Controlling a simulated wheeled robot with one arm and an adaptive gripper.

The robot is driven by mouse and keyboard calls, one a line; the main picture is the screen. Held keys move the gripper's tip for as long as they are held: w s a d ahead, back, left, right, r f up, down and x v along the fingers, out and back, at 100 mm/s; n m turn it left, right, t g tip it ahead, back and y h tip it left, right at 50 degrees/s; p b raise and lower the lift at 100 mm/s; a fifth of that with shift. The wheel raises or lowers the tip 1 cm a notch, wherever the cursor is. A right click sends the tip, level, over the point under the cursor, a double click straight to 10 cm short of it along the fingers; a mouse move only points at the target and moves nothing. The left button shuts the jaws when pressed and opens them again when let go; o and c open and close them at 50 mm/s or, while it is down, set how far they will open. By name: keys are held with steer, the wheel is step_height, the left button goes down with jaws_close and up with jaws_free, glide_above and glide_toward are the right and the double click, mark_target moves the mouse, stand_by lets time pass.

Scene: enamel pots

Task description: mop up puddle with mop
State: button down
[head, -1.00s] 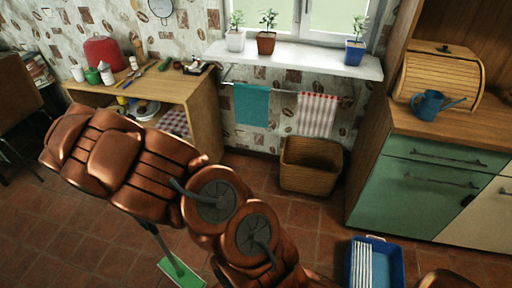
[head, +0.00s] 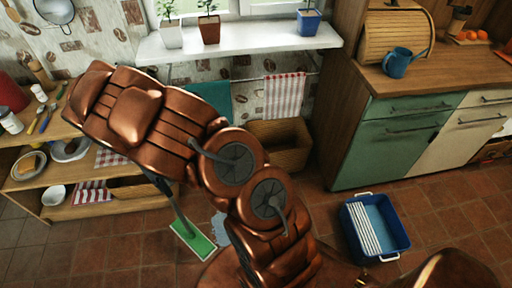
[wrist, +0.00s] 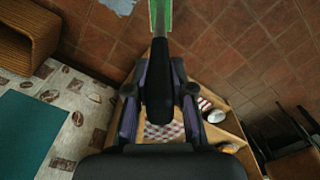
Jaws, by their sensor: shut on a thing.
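In the wrist view my gripper (wrist: 160,92) is shut on the dark mop handle, and the green head (wrist: 161,16) shows at the top edge. The puddle (head: 220,230) is a pale blue patch just right of the mop head, partly hidden by my arm. The puddle (wrist: 119,5) also shows at the top of the wrist view, left of the mop head. My arm hides the gripper in the head view.
A blue bucket (head: 397,238) with a white slatted wringer stands on the floor at right. A wicker basket (head: 287,146) stands by the wall. A wooden shelf unit (head: 52,208) is at left, and green and cream cabinets (head: 400,150) are at right. Floor between is free.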

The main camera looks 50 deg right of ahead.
steer(key=s+d+f+m+b, duration=0.1)
steer(key=d+f+m+b, duration=0.6)
steer(key=d, duration=0.5)
steer(key=s+d+f+m+b, duration=0.1)
steer(key=d+f+m+b, duration=0.7)
steer(key=d, duration=0.5)
steer(key=s+d+f+m+b, duration=0.1)
steer(key=d+f+m+b, duration=0.6)
steer(key=d+m, duration=0.3)
steer(key=shift+d+f+m+b, duration=0.3)
steer(key=shift+d+b, duration=0.15)
steer(key=shift+d, duration=1.3)
steer(key=shift+f, duration=0.3)
